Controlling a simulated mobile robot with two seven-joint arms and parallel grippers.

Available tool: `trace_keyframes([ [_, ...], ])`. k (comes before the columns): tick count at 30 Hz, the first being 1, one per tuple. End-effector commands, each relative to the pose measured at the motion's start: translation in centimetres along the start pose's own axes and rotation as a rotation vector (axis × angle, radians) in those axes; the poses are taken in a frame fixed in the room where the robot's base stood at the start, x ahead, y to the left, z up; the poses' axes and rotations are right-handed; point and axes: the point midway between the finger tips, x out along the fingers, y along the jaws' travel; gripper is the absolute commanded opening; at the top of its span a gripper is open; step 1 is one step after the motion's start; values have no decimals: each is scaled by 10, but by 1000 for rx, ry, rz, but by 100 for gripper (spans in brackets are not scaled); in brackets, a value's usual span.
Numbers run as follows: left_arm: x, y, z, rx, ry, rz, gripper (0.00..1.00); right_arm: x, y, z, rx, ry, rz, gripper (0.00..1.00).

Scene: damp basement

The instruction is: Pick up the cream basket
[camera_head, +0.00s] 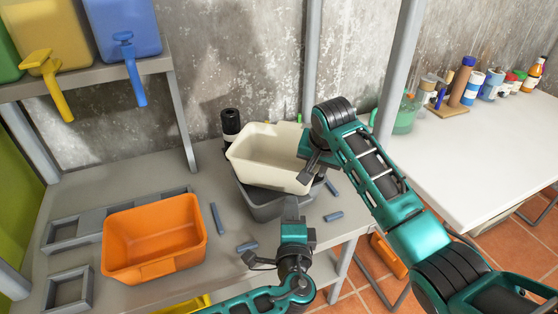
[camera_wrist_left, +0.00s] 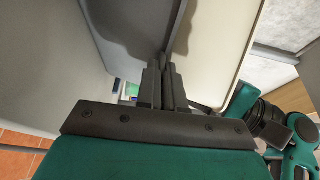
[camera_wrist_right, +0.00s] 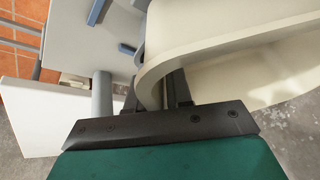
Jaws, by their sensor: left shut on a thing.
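The cream basket (camera_head: 268,156) sits in the dark grey basket (camera_head: 265,203) near the back of the grey table. My left gripper (camera_head: 291,208) is at the front of the pair. In the left wrist view its fingers (camera_wrist_left: 163,62) are close together on the dark grey basket's wall (camera_wrist_left: 130,30), with the cream basket's wall (camera_wrist_left: 222,40) beside it. My right gripper (camera_head: 306,166) is at the cream basket's right end. In the right wrist view its fingers (camera_wrist_right: 156,88) are apart, one on each side of the cream rim (camera_wrist_right: 150,75).
An orange basket (camera_head: 150,265) stands at the left. Small grey bars (camera_head: 333,216) lie around the baskets. A black bottle (camera_head: 231,122) stands behind. A shelf with yellow (camera_head: 45,65) and blue (camera_head: 122,30) containers overhangs the back left. A white table (camera_head: 470,165) is at the right.

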Motion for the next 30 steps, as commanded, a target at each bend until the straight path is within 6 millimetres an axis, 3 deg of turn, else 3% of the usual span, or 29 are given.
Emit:
trace_keyframes([
  [6,0,1,0,0,0,2,0,0,0,0,0,0,0,0],
  [21,0,1,0,0,0,2,0,-3,-1,-2,0,2,-1,0],
  [26,0,1,0,0,0,2,0,-22,-5,-10,1,5,-4,0],
  [30,0,1,0,0,0,2,0,-49,-10,-21,0,6,-5,0],
])
